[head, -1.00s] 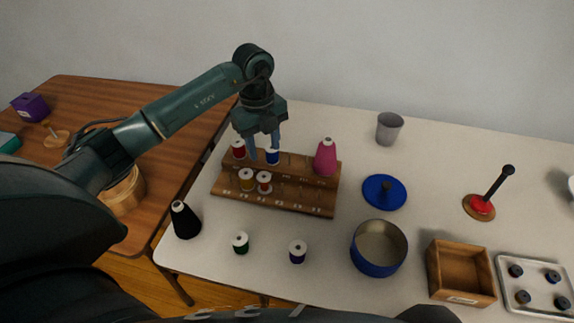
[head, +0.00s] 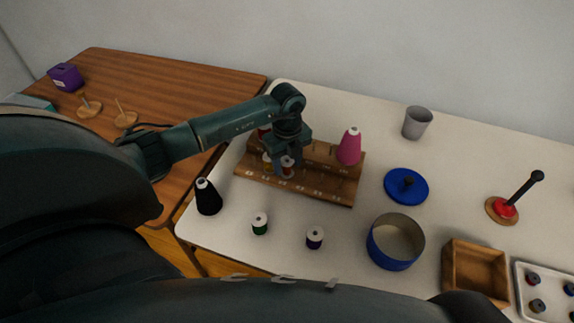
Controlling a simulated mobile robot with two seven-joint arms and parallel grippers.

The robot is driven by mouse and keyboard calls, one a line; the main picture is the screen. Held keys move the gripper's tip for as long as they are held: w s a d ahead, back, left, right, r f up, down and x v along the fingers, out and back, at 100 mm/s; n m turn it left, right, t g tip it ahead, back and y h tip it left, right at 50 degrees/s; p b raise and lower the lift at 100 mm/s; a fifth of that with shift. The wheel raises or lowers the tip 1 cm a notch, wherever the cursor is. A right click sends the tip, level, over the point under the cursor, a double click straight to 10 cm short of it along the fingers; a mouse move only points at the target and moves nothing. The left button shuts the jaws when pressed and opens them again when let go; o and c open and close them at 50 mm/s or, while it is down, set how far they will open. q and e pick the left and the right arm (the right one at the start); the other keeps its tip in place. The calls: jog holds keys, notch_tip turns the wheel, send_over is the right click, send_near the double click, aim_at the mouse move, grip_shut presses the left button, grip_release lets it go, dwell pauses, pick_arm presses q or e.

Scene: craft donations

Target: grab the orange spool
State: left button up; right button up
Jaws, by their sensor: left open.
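The wooden spool rack (head: 325,192) stands on the white table. On its front step is a spool with a white top and an orange-red body (head: 287,170), partly hidden by my left gripper. A yellow-gold spool (head: 267,161) sits just left of it, also partly covered. My left gripper (head: 286,173) is open and points down over the front step, its fingers around or right beside the orange-red spool. I cannot tell whether they touch it. The blue spool on the back step is hidden behind the gripper, and the red one mostly so. My right gripper is not in view.
A pink cone (head: 349,148) stands on the rack's right end. A black cone (head: 207,197), a green spool (head: 260,224) and a purple spool (head: 315,238) stand in front. To the right are a blue lid (head: 407,187), a blue tin (head: 391,263) and a wooden box (head: 449,271).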

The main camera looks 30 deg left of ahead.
pick_arm(q)
jog(key=shift+f, duration=0.45)
jog(key=c, duration=0.7)
